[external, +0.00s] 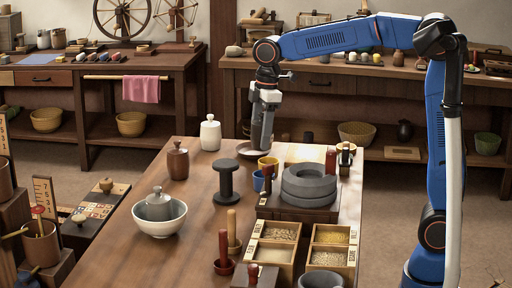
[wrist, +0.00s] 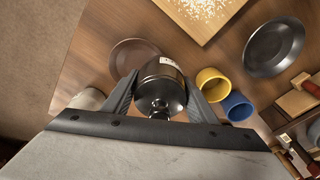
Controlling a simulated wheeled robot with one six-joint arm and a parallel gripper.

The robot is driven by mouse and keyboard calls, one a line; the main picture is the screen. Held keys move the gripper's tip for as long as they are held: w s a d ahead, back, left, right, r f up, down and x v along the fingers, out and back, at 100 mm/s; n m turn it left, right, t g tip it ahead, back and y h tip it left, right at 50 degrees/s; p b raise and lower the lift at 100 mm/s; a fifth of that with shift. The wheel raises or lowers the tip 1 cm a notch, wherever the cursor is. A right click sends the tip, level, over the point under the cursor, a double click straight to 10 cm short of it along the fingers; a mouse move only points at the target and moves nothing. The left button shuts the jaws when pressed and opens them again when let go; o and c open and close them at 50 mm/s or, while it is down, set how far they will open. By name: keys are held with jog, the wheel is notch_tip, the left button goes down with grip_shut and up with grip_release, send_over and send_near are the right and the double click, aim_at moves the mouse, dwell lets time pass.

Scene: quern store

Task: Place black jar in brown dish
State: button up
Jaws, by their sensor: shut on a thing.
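My gripper (external: 262,138) points down over the far part of the wooden table in the external view. In the wrist view its two fingers close on the sides of the black jar (wrist: 160,88), which is glossy, has a knobbed lid and carries a pale label. In the external view I cannot clearly separate the jar from the dark fingers. The brown dish (wrist: 130,52) is round and shallow in the wrist view, partly hidden behind the jar and left finger. I cannot tell how far the jar is above it.
A yellow cup (wrist: 211,84) and a blue cup (wrist: 237,106) stand close to the right finger. A dark round plate-like top (wrist: 273,47) lies farther right. A white jar (external: 210,133), a black spool (external: 226,182) and a stone quern (external: 309,184) stand around.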

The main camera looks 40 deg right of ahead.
jog(key=shift+f, duration=0.55)
jog(key=o, duration=1.3)
jog(key=shift+o, duration=0.2)
jog(key=shift+r, duration=0.1)
jog(key=r, duration=0.4)
jog(key=d+r, duration=0.1)
jog(key=r, duration=0.8)
jog(key=shift+s+d, duration=0.2)
